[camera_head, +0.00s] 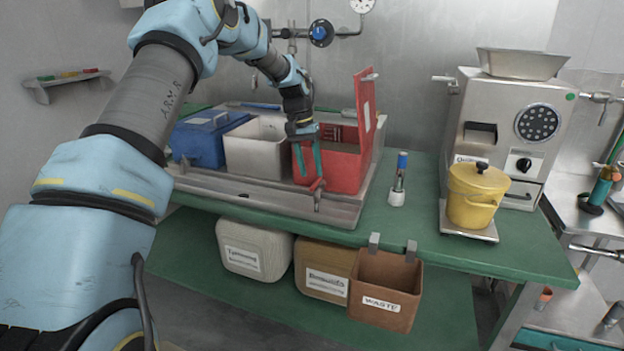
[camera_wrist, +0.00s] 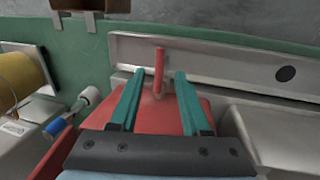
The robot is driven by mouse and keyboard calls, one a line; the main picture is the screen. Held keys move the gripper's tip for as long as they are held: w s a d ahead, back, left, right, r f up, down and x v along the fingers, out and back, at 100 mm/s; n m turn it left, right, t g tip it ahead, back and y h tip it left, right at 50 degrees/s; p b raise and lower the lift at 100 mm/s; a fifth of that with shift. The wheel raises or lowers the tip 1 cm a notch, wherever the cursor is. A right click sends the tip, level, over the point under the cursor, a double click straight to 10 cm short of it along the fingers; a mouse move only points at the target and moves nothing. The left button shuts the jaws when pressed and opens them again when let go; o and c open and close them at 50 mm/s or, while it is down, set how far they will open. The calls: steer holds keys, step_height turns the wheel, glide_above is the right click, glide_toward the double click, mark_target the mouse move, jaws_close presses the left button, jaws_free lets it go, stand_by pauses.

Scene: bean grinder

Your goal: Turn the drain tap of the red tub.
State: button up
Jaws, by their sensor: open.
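The red tub (camera_head: 347,178) stands at the right end of a metal tray, with its red lid (camera_head: 364,110) raised at its right side. Its drain tap (camera_head: 318,194) is at the front, with a grey body and a red handle (camera_wrist: 159,68). My gripper (camera_head: 311,174) hangs at the tub's front, just above the tap, fingers pointing down. In the wrist view, my gripper (camera_wrist: 159,75) is open, with a teal finger on each side of the red handle. Gaps show on both sides, so neither finger appears to touch it. The red tub (camera_wrist: 155,115) lies behind the fingers in that view.
A white tub (camera_head: 256,150) and a blue tub (camera_head: 197,142) stand left of the red one. The metal tray's front rim (camera_head: 240,194) runs below. A brown waste bin (camera_head: 385,290) hangs at the bench edge. A yellow pot (camera_head: 474,198) and grinder (camera_head: 515,130) stand right.

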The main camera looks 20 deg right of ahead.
step_height(320, 180, up, 7)
steer(key=w+a+b, duration=0.1)
steer(key=shift+r, duration=0.15)
steer(key=shift+a, duration=0.1)
stand_by(0.3)
steer(key=s+a+f+n+t+y, duration=0.15)
steer(key=s+a, duration=0.25)
steer(key=a, duration=0.8)
steer(key=s+a+f+n+t+h, duration=0.1)
steer(key=s+a+n, duration=0.25)
steer(key=a, duration=0.75)
steer(key=s+a+f+n, duration=0.2)
steer(key=s+a+f, duration=0.1)
steer(key=s+a, duration=1)
steer(key=shift+s+f+n+t+y, duration=0.35)
steer(key=shift+s+y, duration=0.1)
steer(key=shift+s, duration=0.15)
